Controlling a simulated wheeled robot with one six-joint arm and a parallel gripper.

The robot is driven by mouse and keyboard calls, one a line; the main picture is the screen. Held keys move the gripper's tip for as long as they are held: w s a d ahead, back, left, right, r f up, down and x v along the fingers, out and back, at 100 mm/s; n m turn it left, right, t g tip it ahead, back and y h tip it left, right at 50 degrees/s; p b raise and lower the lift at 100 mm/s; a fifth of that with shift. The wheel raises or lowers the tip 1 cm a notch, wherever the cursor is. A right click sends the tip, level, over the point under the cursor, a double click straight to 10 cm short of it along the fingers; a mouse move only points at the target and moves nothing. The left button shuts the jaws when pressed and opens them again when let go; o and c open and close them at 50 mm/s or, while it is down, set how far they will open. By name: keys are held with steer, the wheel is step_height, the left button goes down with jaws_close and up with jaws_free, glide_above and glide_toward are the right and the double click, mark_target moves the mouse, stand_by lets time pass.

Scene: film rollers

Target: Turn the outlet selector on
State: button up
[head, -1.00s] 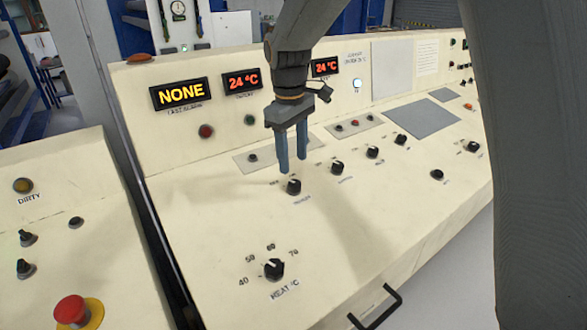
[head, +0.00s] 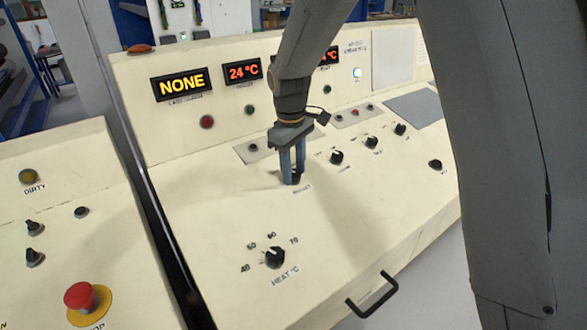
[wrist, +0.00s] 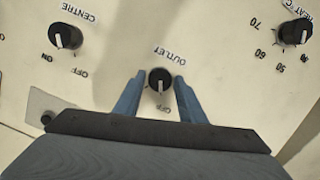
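The outlet selector (wrist: 160,79) is a round black knob with a white pointer line on the sloping cream panel. In the wrist view its pointer is at the OFF mark below it, and its OUTLET label is above. My gripper (head: 292,181) points down at this knob. In the wrist view its two blue fingers stand on either side of the knob, apart, with small gaps showing. Whether the fingertips touch the panel cannot be told. In the head view the fingers hide most of the knob.
The CENTRE knob (wrist: 65,36) and the HEAT knob (wrist: 293,32) flank the selector. More black knobs, such as this one (head: 337,157), run to the right. A black handle (head: 372,295) sticks out at the front edge. A red stop button (head: 82,297) is on the left panel.

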steer(key=c, duration=0.7)
steer(key=shift+o, duration=0.3)
steer(key=shift+m, duration=0.3)
steer(key=m+y+p, duration=0.1)
steer(key=m+p, duration=0.1)
steer(key=m, duration=0.3)
steer(key=shift+w+d+r+g, duration=0.1)
steer(key=shift+d+g, duration=0.05)
steer(key=shift+g, duration=0.25)
steer(key=m+y+p, duration=0.1)
steer(key=m, duration=0.5)
steer(key=shift+d, duration=0.15)
steer(key=shift+y, duration=0.3)
steer(key=o, duration=1)
steer(key=shift+o, duration=0.2)
